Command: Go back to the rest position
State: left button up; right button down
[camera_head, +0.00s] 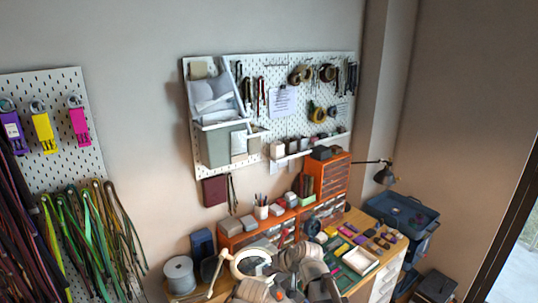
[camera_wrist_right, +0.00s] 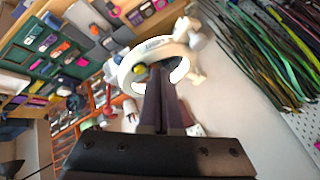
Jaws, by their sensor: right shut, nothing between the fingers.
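My right gripper (camera_wrist_right: 158,72) shows in the right wrist view with its two dark fingers together and nothing between them. Its fingertips overlap the white ring lamp (camera_wrist_right: 126,72) in that picture; I cannot tell the distance between them. In the head view, grey and beige parts of my arms fill the bottom middle, over the workbench (camera_head: 358,284). The right gripper's fingers are hard to make out there. I cannot make out my left gripper in either view.
The ring lamp (camera_head: 234,268) stands at the bench's left part, close to my arms. Hanging cords (camera_head: 95,225) and a pegboard (camera_head: 297,72) line the wall.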

jog(key=s+d+f+n+g+h+b, duration=0.1)
jog(key=s+d+f+g+h+b, duration=0.2)
jog(key=s+f+b, duration=0.5)
jog(key=s+d+f+n+g+h+b, duration=0.2)
jog(key=s+f+b, duration=0.6)
jog(key=s+f, duration=0.6)
jog(key=shift+s+d+f+n+g+h, duration=0.25)
jog(key=shift+d+f+g+h, duration=0.3)
jog(key=shift+f+h, duration=0.3)
jog(key=shift+w, duration=0.1)
dwell(0.4)
